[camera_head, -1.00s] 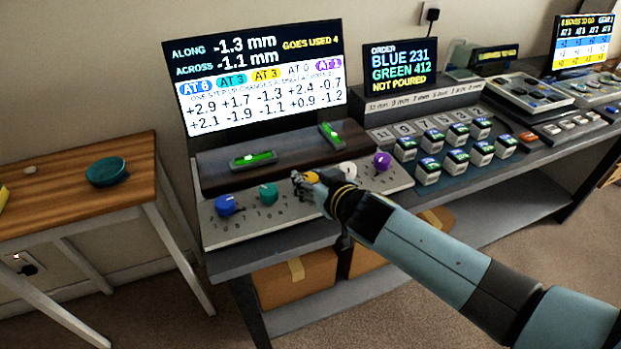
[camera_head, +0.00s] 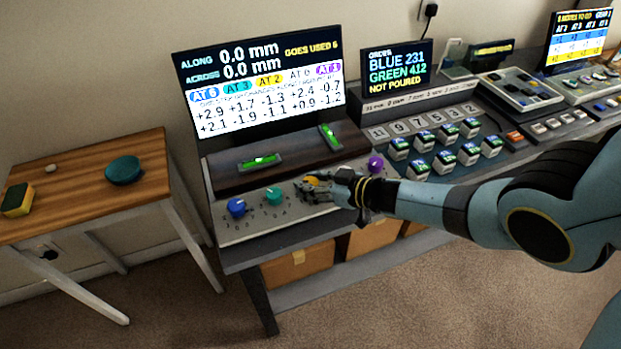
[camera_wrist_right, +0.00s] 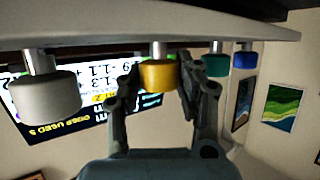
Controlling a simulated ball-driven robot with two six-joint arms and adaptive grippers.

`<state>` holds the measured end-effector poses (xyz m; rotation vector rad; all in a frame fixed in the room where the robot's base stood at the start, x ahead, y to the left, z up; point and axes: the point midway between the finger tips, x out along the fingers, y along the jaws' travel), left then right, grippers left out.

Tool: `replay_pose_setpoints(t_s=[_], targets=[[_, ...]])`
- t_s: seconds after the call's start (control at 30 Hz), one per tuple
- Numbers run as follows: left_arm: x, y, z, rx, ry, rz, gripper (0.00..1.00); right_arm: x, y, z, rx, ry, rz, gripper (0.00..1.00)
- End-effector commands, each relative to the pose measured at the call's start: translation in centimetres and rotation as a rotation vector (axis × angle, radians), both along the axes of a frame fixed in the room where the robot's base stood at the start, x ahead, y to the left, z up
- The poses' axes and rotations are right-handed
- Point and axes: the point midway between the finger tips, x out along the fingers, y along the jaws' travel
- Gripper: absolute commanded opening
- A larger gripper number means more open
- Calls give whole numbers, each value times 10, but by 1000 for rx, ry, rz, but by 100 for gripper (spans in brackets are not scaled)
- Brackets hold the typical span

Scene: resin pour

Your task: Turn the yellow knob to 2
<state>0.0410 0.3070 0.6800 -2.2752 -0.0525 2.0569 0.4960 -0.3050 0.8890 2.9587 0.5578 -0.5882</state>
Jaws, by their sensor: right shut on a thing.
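The yellow knob (camera_wrist_right: 158,77) is between the two fingers of my right gripper (camera_head: 313,187), which is shut on it. In the head view the yellow knob (camera_head: 312,180) shows only partly, at the fingertips; its pointer is hidden. The screen (camera_head: 262,82) above the knobs reads yellow AT 2, with ALONG 0.0 mm and ACROSS 0.0 mm. My left gripper is not in view.
The blue knob (camera_head: 236,207) and teal knob (camera_head: 274,195) stand left of the yellow one; the purple knob (camera_head: 375,164) stands right. The white knob (camera_wrist_right: 45,98) is close beside my gripper. Two green levels (camera_head: 259,161) lie on the dark block behind.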

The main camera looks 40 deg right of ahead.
Motion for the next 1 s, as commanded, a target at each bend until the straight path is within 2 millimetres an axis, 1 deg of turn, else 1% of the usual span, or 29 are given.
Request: replay_pose_setpoints(t_s=[0.03, 0.2, 0.4, 0.93, 0.97, 1.0], targets=[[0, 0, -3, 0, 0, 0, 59, 3, -2, 1, -1, -7, 28, 1], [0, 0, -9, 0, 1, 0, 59, 3, -2, 1, -1, -7, 118, 1], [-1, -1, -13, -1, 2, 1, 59, 3, -1, 2, 1, -6, 179, 1], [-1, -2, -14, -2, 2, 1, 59, 2, -2, 2, 0, -3, 199, 1], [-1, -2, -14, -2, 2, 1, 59, 2, -2, 2, 0, -3, 199, 37], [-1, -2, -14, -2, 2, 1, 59, 2, -2, 2, 0, -3, 199, 42]])
